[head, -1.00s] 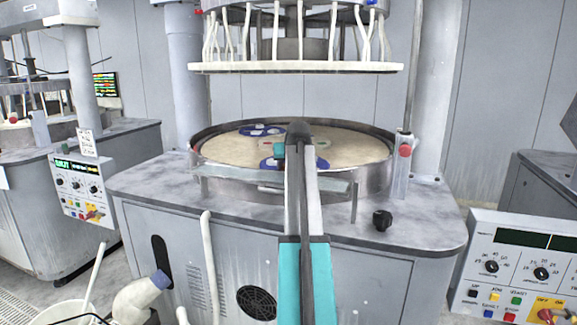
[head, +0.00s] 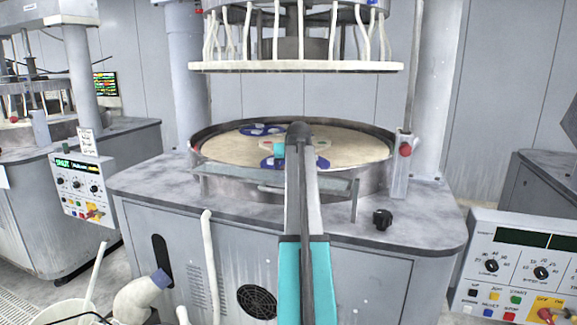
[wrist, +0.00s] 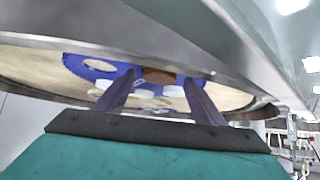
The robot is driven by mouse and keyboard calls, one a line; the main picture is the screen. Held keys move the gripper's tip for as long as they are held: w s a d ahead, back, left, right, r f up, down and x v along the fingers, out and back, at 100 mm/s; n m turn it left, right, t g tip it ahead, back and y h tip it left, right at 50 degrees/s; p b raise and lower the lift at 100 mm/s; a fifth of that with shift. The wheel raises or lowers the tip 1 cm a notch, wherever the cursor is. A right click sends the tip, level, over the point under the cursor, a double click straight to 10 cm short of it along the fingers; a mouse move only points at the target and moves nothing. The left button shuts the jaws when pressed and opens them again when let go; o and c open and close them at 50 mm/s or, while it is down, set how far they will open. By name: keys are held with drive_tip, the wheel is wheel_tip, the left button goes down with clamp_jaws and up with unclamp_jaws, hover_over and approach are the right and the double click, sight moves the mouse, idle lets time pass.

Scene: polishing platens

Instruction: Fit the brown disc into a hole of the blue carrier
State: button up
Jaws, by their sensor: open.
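In the wrist view, a blue carrier (wrist: 92,68) with round holes lies on the pale platen, beyond my fingers and partly behind them. A brown disc (wrist: 158,76) shows beyond the gap between my fingertips; whether it lies in a hole or on top of the carrier I cannot tell. My gripper (wrist: 160,82) is open, its two dark fingers apart and nothing clearly held between them. In the head view, a blue carrier (head: 267,163) shows beside the small teal part of my gripper, while my arm hides much of the platen's middle.
The round pale platen (head: 225,149) sits inside a raised metal rim (head: 375,178). Another blue carrier (head: 262,129) lies farther back on it. A white upper plate with hoses (head: 230,67) hangs above. A red-knobbed post (head: 403,160) stands at the right of the rim.

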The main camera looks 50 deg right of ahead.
drive_tip(key=shift+s+f, duration=0.1)
drive_tip(key=shift+s, duration=0.1)
drive_tip(key=v, duration=1.3)
drive_tip(key=shift+a+r, duration=0.3)
drive_tip(key=shift+r, duration=0.1)
